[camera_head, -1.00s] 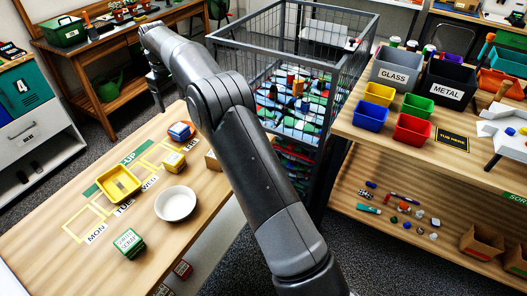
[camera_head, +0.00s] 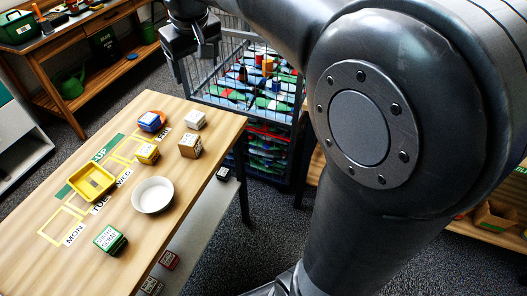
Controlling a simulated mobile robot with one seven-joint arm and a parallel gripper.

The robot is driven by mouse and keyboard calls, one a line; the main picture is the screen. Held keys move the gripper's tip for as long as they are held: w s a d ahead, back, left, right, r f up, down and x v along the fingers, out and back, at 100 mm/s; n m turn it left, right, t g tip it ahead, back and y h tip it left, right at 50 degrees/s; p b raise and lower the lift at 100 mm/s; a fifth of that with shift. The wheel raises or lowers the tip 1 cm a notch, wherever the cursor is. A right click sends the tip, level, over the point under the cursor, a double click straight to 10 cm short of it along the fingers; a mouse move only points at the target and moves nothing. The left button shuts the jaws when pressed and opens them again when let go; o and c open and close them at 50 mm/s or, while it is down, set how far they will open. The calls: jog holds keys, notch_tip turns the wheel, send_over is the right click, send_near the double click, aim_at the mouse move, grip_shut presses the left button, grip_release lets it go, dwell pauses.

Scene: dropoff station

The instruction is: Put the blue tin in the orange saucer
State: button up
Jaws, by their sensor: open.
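The blue tin (camera_head: 149,121) is at the far end of the wooden table. Orange shows around it, mostly along its far right side; this looks like the rim of the orange saucer (camera_head: 164,116), with the tin in or on it. The tin hides most of the saucer, so I cannot tell how the tin rests. My gripper (camera_head: 192,62) is at the top of the view, beyond and above the table's far end. Its fingers point down, apart, with nothing seen between them. It is clear of the blue tin.
On the table (camera_head: 60,258) are a yellow tray (camera_head: 91,183), a white bowl (camera_head: 153,195), a green tin (camera_head: 110,239), a yellow tin (camera_head: 147,154), a brown box (camera_head: 190,145) and a pale tin (camera_head: 195,119). A wire cage (camera_head: 215,78) stands behind. My arm hides the right side.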

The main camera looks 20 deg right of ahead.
jog(key=s+d+f+m, duration=0.1)
jog(key=s+d+f, duration=0.1)
jog(key=s, duration=0.5)
jog(key=s+d+f+m+t, duration=0.1)
jog(key=s+d+f, duration=0.1)
jog(key=s, duration=0.6)
jog(key=s+d+f+m+t, duration=0.1)
jog(key=s+d+f+m, duration=0.1)
jog(key=s+f, duration=0.2)
jog(key=s, duration=0.3)
jog(key=shift+s+d+f, duration=0.25)
jog(key=shift+s+d, duration=0.1)
jog(key=shift+d, duration=0.05)
